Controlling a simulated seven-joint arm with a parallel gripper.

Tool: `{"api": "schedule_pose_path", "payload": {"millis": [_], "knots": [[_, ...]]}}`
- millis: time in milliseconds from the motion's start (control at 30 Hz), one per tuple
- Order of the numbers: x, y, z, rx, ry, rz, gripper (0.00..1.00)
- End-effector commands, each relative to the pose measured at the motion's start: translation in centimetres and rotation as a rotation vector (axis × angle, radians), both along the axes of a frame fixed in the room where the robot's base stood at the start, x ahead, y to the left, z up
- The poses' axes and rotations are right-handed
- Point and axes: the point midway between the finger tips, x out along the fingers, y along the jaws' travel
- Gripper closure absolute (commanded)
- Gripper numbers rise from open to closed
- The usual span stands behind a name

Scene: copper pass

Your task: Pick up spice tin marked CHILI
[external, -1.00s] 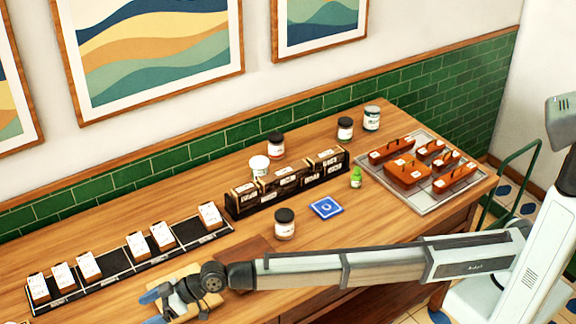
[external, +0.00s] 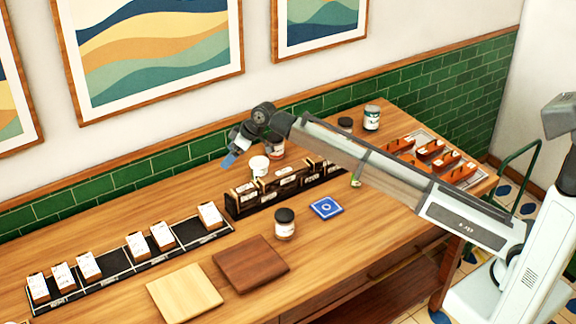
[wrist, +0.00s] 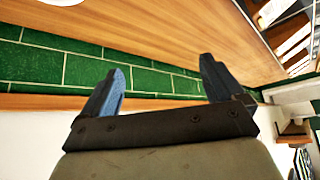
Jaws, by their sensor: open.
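No label in view is sharp enough to read as CHILI, so I cannot tell which item is that tin. Labelled dark containers stand in a black rack (external: 238,206) at mid-table. White-labelled tins (external: 210,215) stand spaced along a low black rail (external: 110,274) at the left. My gripper (external: 229,160) is raised near the back wall, up and left of the black rack in the external view. In the wrist view my gripper (wrist: 161,65) is open, with nothing between its fingers and green tile behind them.
A white-lidded jar (external: 259,166) is close to my gripper in the picture. A dark-lidded jar (external: 285,229), a blue coaster (external: 326,207) and two boards, dark (external: 250,264) and pale (external: 185,293), lie in front. Orange-brown handled items (external: 430,149) sit on a right-hand tray.

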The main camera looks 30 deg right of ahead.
Motion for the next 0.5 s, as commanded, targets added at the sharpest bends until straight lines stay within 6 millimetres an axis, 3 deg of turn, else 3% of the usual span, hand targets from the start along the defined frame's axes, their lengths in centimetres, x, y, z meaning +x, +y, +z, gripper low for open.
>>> {"api": "schedule_pose_path", "payload": {"millis": [33, 100, 300, 400, 500], "knots": [[1.2, -3.4, 0.5, -0.019, 0.015, -0.026, 0.05], [2.5, -7.6, 0.9, -0.049, 0.039, -0.055, 0.05], [4.5, -18.1, 2.2, -0.115, 0.108, -0.126, 0.05], [4.9, -21.6, 2.7, -0.137, 0.135, -0.151, 0.05], [5.0, -23.9, 3.1, -0.150, 0.151, -0.165, 0.05]]}}
